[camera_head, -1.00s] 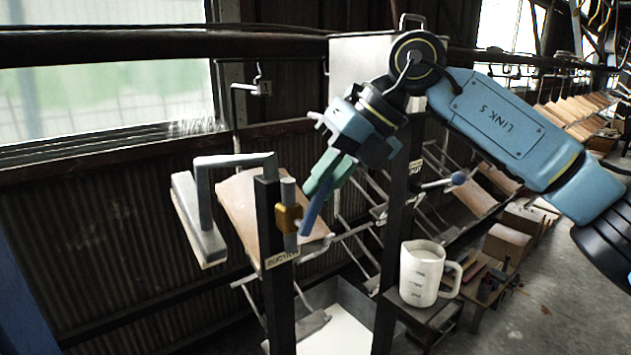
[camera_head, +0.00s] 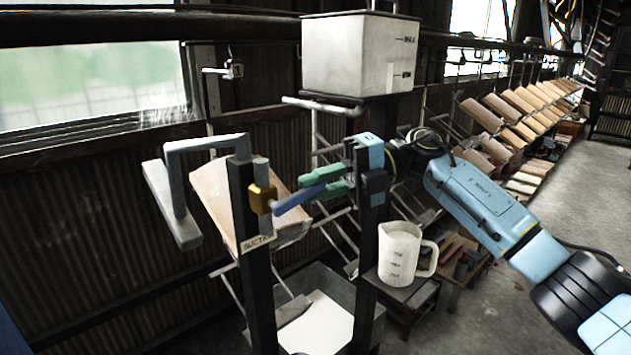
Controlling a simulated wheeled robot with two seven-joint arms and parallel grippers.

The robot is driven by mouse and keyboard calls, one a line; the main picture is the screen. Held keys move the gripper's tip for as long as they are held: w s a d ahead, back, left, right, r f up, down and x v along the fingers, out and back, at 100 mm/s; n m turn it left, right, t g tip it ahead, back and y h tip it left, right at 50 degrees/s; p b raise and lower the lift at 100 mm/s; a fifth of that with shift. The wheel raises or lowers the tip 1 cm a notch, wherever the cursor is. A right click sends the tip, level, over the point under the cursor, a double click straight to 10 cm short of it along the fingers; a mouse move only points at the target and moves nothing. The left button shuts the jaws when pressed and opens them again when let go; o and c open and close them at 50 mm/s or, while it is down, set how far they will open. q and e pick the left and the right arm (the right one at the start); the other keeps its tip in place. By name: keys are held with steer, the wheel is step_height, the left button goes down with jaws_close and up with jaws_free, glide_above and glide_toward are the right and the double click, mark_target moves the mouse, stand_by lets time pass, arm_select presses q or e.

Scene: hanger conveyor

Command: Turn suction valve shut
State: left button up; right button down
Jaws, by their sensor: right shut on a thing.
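The suction valve has a brass body (camera_head: 262,199) on a grey pipe beside a dark post. A label (camera_head: 258,242) reading roughly "SUCTION" sits below it on the post. The valve's blue lever (camera_head: 298,199) points right and slightly up from the brass body. My right gripper (camera_head: 318,187), with green fingers, comes in from the right and is shut on the blue lever near its outer end. The fingers hide part of the lever. My left gripper is not in view.
A white measuring jug (camera_head: 399,254) stands on a small dark shelf right of the posts. A grey tank (camera_head: 359,54) sits above. A grey pipe and flat nozzle (camera_head: 172,205) hang at left. A pale tray (camera_head: 318,325) lies below.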

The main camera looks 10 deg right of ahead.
steer(key=shift+f+m+y+b, duration=0.4)
steer(key=shift+f+y, duration=0.25)
steer(key=shift+y, duration=0.25)
steer(key=c, duration=1.4)
jaws_free()
steer(key=shift+o, duration=0.2)
steer(key=shift+g, duration=0.4)
steer(key=shift+w+d, duration=0.1)
steer(key=shift+d, duration=0.05)
steer(key=b+v, duration=0.2)
steer(key=v, duration=1.1)
steer(key=shift+d, duration=0.1)
